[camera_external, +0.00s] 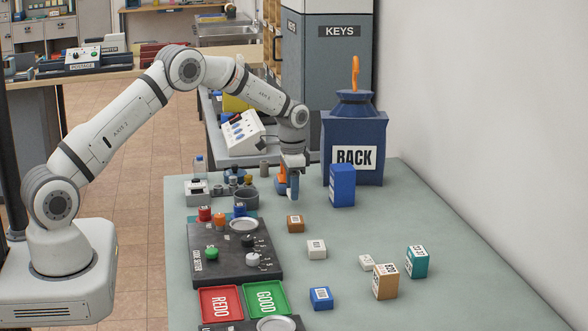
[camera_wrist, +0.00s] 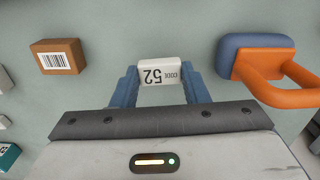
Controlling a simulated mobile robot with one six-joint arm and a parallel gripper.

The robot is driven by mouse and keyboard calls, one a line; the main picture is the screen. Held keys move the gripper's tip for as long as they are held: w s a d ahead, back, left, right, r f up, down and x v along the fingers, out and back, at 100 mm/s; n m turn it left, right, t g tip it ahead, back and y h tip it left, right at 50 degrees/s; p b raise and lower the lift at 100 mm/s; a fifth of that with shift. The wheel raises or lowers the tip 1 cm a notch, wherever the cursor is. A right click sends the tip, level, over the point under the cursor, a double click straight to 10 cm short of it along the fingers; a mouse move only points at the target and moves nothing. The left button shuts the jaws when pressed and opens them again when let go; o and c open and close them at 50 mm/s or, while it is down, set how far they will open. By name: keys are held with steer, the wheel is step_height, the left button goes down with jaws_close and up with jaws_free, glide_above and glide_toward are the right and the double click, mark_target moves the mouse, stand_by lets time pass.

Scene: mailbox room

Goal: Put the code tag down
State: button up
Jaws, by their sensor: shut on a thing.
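The code tag (camera_wrist: 160,73) is a small white block marked "CODE 52", upside down in the wrist view. My gripper (camera_wrist: 161,83) is shut on it, with a blue finger at each side. In the external view my gripper (camera_external: 293,196) points down over the back part of the green-grey table (camera_external: 350,225). The tag cannot be made out there. Whether the tag touches the table cannot be told.
A blue thing with an orange handle (camera_wrist: 257,57) lies close right of my gripper in the wrist view. A brown barcode box (camera_wrist: 57,57) lies to its left. Clear table lies between the boxes.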

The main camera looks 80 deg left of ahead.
steer(key=shift+f, duration=1.55)
steer(key=o, duration=0.9)
steer(key=shift+o, duration=0.2)
steer(key=shift+r, duration=0.15)
step_height(320, 180, up, 12)
steer(key=b, duration=0.1)
steer(key=shift+r, duration=0.15)
steer(key=s+d+r+t, duration=0.1)
steer(key=s+d+r, duration=0.5)
steer(key=d, duration=0.4)
steer(key=s+d+r, duration=0.6)
steer(key=d+r, duration=0.1)
steer(key=d, duration=0.2)
steer(key=s+d+f+t, duration=0.1)
steer(key=s+d, duration=0.5)
steer(key=s, duration=0.5)
steer(key=s+d+f, duration=0.1)
steer(key=s+d, duration=0.5)
steer(key=s, duration=0.6)
steer(key=shift+d+t, duration=0.35)
steer(key=shift+t, duration=0.05)
